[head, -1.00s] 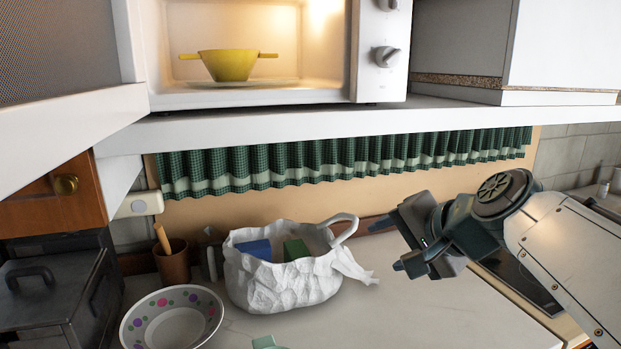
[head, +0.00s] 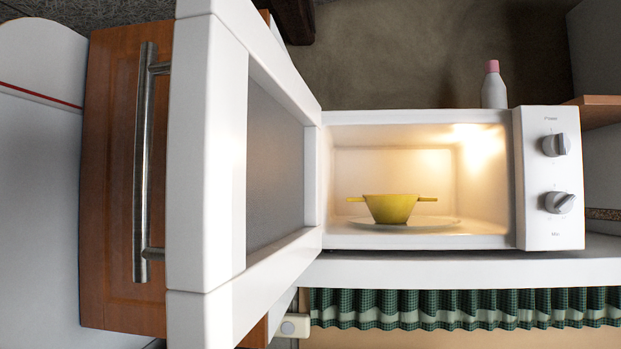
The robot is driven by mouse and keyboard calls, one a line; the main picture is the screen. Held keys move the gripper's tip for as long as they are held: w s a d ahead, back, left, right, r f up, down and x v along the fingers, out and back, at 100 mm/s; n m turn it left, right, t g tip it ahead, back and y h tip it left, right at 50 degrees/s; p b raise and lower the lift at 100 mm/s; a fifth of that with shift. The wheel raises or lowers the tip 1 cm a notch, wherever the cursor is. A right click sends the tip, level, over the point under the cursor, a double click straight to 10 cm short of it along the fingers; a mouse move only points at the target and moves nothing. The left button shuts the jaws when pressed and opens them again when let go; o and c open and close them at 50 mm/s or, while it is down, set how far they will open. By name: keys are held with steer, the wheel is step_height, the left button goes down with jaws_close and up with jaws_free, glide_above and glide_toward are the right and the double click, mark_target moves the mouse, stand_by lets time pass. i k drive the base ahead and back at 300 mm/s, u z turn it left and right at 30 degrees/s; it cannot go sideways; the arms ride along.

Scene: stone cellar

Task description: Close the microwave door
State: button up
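The white microwave (head: 549,220) stands on a shelf, lit inside. Its door (head: 205,150) is wide open, hinged at the left side of the cavity and swung out towards me. A vertical metal handle (head: 146,165) shows at the left of the door. Inside, a yellow two-handled pot (head: 390,208) sits on the glass turntable (head: 440,223). Two knobs are on the control panel at the right. My gripper is not in the head view now.
The white shelf (head: 450,268) runs under the microwave, with a green checked curtain (head: 450,307) below it. A white bottle with a pink cap (head: 494,88) stands behind the microwave. An orange wooden cabinet front (head: 108,200) is at the left, behind the door.

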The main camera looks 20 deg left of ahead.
mark_target(243, 185)
steer(key=u, duration=0.8)
steer(key=k, duration=1)
steer(key=u, duration=1.7)
steer(key=i, duration=0.9)
steer(key=z, duration=1.2)
steer(key=i, duration=0.65)
steer(key=z, duration=1.1)
steer(key=k, duration=0.75)
steer(key=u, duration=0.35)
